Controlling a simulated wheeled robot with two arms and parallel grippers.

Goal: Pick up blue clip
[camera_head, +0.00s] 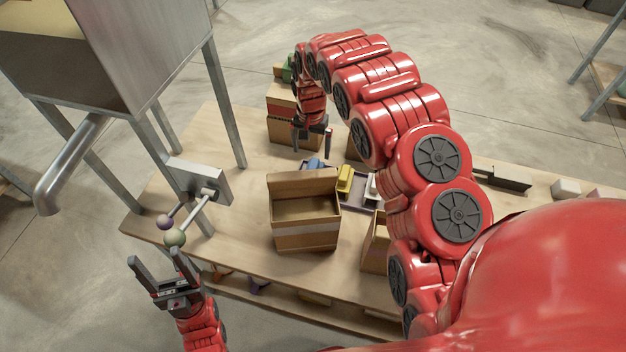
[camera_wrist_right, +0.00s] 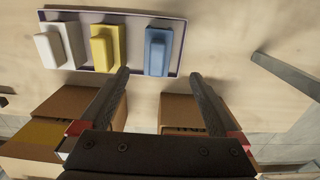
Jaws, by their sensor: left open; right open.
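The blue clip (camera_wrist_right: 158,50) lies in a shallow tray (camera_wrist_right: 205,17) at the right end of a row, beside a yellow clip (camera_wrist_right: 105,48) and a white clip (camera_wrist_right: 57,45). In the head view the blue clip (camera_head: 314,164) is partly hidden behind an open cardboard box. My right gripper (camera_wrist_right: 160,78) is open and empty, its fingers on either side of the blue clip in the right wrist view; the gap between them and the clip is hard to judge. In the head view the right gripper (camera_head: 311,140) points down above the table. My left gripper (camera_head: 154,268) is open and empty at the table's near left edge.
The open cardboard box (camera_head: 305,235) stands in front of the tray. More boxes (camera_head: 283,101) stand at the back. A metal machine with levers (camera_head: 200,185) is at the left. The wooden table (camera_head: 240,235) has free room between machine and box.

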